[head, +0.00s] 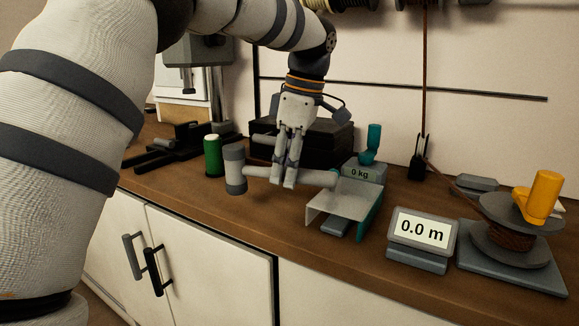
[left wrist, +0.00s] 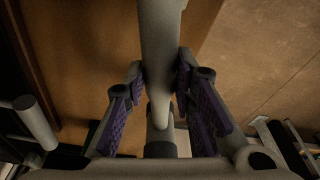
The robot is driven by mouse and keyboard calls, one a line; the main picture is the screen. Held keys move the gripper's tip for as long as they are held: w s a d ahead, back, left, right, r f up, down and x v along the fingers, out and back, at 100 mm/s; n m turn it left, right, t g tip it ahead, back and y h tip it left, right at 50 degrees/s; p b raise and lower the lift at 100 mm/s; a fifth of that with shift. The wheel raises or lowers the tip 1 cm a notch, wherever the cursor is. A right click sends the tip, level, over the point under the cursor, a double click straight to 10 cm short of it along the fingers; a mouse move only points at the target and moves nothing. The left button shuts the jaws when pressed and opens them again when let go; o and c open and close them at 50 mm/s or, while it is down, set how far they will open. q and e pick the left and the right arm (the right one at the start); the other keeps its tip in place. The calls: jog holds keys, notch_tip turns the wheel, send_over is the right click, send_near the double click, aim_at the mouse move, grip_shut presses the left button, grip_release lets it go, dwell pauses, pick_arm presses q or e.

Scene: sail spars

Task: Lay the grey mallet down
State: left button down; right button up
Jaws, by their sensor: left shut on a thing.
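The grey mallet is held by my left gripper (head: 290,178), which is shut on its handle (head: 312,178). The handle runs roughly level, with its free end to the right, near the scale's grey tray. The mallet's cylindrical head (head: 235,172) is at the left, its axis upright, over the brown worktop (head: 262,222). I cannot tell whether the head touches the wood. In the left wrist view, the handle (left wrist: 160,45) passes between the two purple-padded fingers. My right gripper is not in view.
A green spool (head: 213,156) stands just left of the mallet head. The "0 kg" scale (head: 350,205) is close at the right. Further right are a "0.0 m" display (head: 421,232) and a rope winder (head: 512,240). A black case (head: 325,142) stands behind.

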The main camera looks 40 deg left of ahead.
pick_arm(q)
jog(key=shift+f, duration=1.25)
jog(key=c, duration=1.3)
grip_release()
jog(key=shift+f, duration=0.1)
jog(key=r, duration=0.4)
jog(key=d+r, duration=0.1)
jog(key=r, duration=0.3)
jog(key=w+d+r, duration=0.1)
jog(key=r, duration=0.3)
jog(key=shift+d, duration=0.1)
jog(key=shift+f, duration=0.1)
